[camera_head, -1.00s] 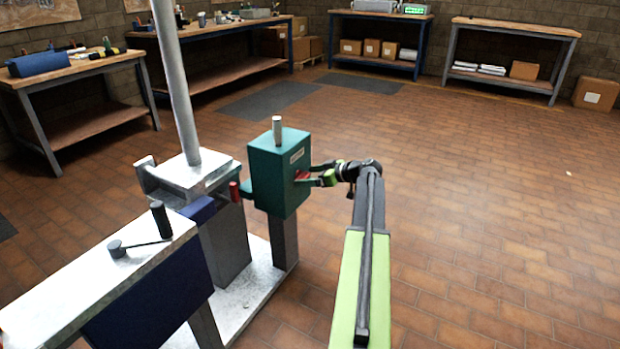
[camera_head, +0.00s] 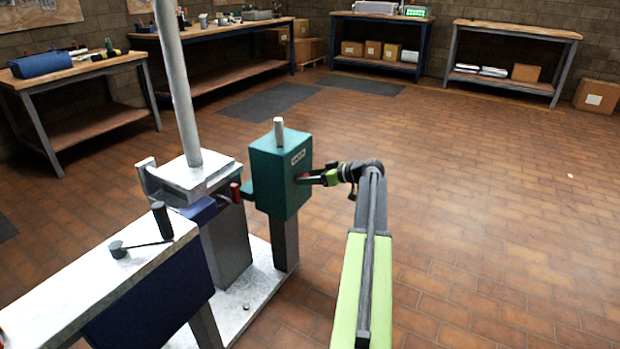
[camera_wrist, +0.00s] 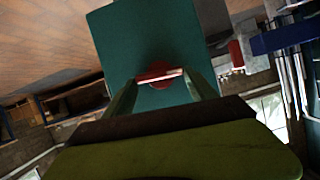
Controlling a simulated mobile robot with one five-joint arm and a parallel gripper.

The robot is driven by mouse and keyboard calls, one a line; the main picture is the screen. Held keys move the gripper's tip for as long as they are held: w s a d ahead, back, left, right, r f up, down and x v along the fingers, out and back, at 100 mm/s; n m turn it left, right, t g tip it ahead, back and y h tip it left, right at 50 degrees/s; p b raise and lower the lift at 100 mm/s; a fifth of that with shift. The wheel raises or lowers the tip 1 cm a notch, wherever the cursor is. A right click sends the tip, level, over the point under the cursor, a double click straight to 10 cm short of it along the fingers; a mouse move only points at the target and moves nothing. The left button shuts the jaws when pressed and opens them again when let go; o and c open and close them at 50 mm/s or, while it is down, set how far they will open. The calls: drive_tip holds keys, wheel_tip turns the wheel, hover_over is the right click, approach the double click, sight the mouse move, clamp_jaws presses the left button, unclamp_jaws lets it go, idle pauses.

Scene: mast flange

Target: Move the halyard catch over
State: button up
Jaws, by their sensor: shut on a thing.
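A teal box (camera_head: 280,178) with a small label stands on a grey post beside the mast. A red round part with a pale bar (camera_wrist: 160,75), which looks like the halyard catch, sits on the box's face in the wrist view. My gripper (camera_head: 304,178) reaches the box from the right in the head view and is shut on this red catch. In the wrist view its two fingers (camera_wrist: 160,88) converge on the catch from both sides. In the head view the fingers mostly hide the catch.
The mast (camera_head: 176,85) rises from a pale block at left. A red-tipped part (camera_head: 236,192) sits between block and box. Workbenches line the back. The floor at right is clear.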

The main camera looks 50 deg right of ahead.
drive_tip(key=shift+d+f+m+t+y+b, duration=0.3)
drive_tip(key=shift+m+y+b, duration=0.8)
drive_tip(key=shift+m+b, duration=0.8)
drive_tip(key=shift+d+f+m+t+y+b, duration=0.25)
drive_tip(key=shift+m+y+b, duration=1.1)
drive_tip(key=shift+m, duration=0.95)
drive_tip(key=shift+d+f+m+t+y+b, duration=0.3)
drive_tip(key=shift+m+y+b, duration=0.55)
drive_tip(key=shift+m+b, duration=1.15)
drive_tip(key=shift+w+a+m, duration=0.1)
drive_tip(key=shift+m, duration=0.2)
drive_tip(key=o, duration=1.4)
drive_tip(key=shift+c, duration=0.2)
